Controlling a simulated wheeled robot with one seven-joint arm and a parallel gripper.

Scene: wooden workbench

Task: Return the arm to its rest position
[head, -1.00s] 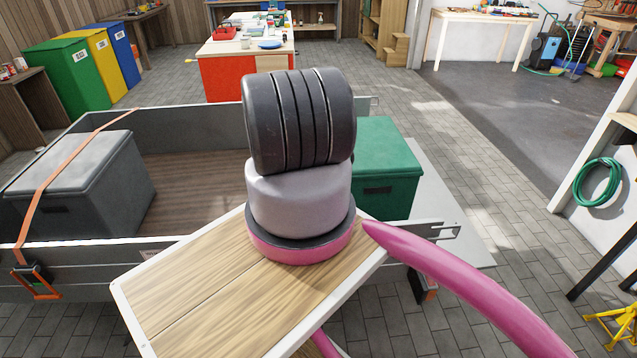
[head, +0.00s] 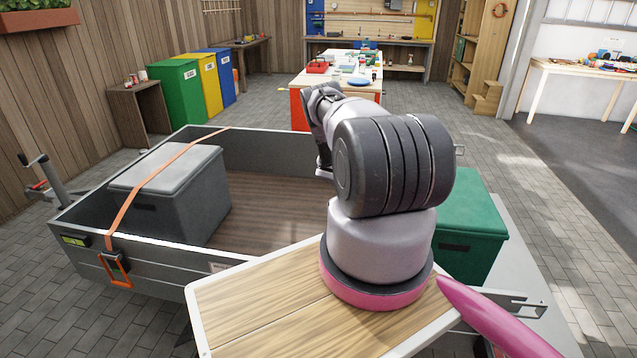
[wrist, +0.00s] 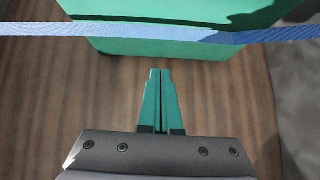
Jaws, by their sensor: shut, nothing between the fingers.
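My arm stands on a wood-topped platform (head: 260,320). Its forearm shows beyond the thick dark shoulder joint and reaches up and left over the trailer bed. In the wrist view my gripper (wrist: 161,72) has its two green fingers together, with nothing between them. It hangs above the brown trailer floor (wrist: 60,95), pointing toward a green box (wrist: 170,45) with a blue strap (wrist: 190,33) across it. I cannot make out the fingers in the head view.
The trailer (head: 155,268) holds a grey box (head: 180,200) under an orange strap (head: 150,190), left. The green box (head: 475,228) stands behind my arm at right. Beyond are coloured bins (head: 175,95) and a red workbench (head: 300,105). The paved floor around is clear.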

